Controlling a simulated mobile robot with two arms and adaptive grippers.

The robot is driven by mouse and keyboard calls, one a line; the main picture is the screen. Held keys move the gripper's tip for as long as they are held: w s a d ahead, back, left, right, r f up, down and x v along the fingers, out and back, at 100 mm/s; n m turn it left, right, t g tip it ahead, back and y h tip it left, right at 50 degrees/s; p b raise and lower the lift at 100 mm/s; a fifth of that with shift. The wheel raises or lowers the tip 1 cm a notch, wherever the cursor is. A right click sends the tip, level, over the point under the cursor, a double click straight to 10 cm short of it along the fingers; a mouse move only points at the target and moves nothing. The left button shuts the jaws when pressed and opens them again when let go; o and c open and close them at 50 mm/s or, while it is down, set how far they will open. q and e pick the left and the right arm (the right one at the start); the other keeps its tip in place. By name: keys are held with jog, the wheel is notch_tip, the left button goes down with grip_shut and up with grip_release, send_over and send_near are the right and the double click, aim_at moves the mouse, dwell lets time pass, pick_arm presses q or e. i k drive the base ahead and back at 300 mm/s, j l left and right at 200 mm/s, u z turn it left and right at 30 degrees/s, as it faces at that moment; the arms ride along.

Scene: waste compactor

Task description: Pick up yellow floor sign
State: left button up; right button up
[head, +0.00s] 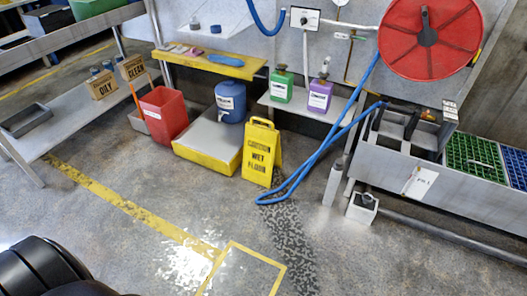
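The yellow floor sign (261,152) stands upright on the concrete floor near the middle of the head view. It is a folding sign with black lettering that reads as a wet floor caution. It stands just in front of the right side of a low yellow-edged platform and left of a blue hose on the floor. Neither gripper can be made out in this view. Only a dark rounded part, probably mine, shows at the lower left corner, far from the sign.
A red bin (164,115) and a blue drum (230,101) are left of the sign, the drum on the platform (206,155). The blue hose (318,158) loops close to the sign's right. A steel sink unit (430,180) stands at right. The floor in front is open, with wet-looking patches.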

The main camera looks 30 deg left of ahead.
aim_at(262, 150)
jog(key=i+j+z, duration=0.1)
jog(key=j, duration=0.25)
jog(key=i+j, duration=0.25)
jog(key=i+j+z, duration=0.15)
jog(key=j, duration=0.3)
